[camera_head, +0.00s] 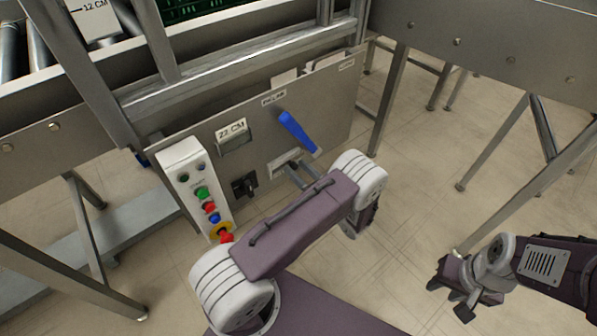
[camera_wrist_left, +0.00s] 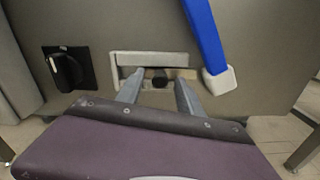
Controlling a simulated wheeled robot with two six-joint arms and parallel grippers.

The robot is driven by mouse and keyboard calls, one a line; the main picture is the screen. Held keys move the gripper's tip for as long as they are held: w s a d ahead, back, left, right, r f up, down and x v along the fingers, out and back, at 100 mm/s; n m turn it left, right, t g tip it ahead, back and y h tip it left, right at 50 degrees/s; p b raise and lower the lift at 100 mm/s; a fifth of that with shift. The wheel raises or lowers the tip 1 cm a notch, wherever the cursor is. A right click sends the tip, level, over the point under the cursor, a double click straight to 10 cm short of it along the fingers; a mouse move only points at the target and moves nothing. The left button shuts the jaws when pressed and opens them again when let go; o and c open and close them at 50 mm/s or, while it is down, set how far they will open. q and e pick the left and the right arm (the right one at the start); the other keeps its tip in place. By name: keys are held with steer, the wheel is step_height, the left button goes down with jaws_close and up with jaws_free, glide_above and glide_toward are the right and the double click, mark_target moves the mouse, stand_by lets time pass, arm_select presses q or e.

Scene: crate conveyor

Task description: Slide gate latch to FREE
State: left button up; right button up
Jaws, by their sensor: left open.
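The gate latch (camera_wrist_left: 159,78) is a small dark knob in a slot below a pale plate (camera_wrist_left: 152,59) on the grey panel. In the head view, the latch plate (camera_head: 284,162) sits below the blue lever, with the knob hidden by my arm. My left gripper (camera_wrist_left: 158,98) is open, its two fingers pointing at the slot on either side of the knob. I cannot tell whether they touch it. The left gripper also shows in the head view (camera_head: 297,175). I cannot read FREE on any label. My right gripper (camera_head: 455,296) hangs over the floor at right, away from the panel.
A blue lever (camera_head: 298,132) is above the slot, close to the right finger in the wrist view. A black rotary knob (camera_head: 244,184) and a white button box (camera_head: 196,186) are to the left. A display reads 22 CM (camera_head: 233,134). Conveyor frame legs stand at right.

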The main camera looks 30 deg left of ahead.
arm_select(q)
jaws_close()
stand_by(1.4)
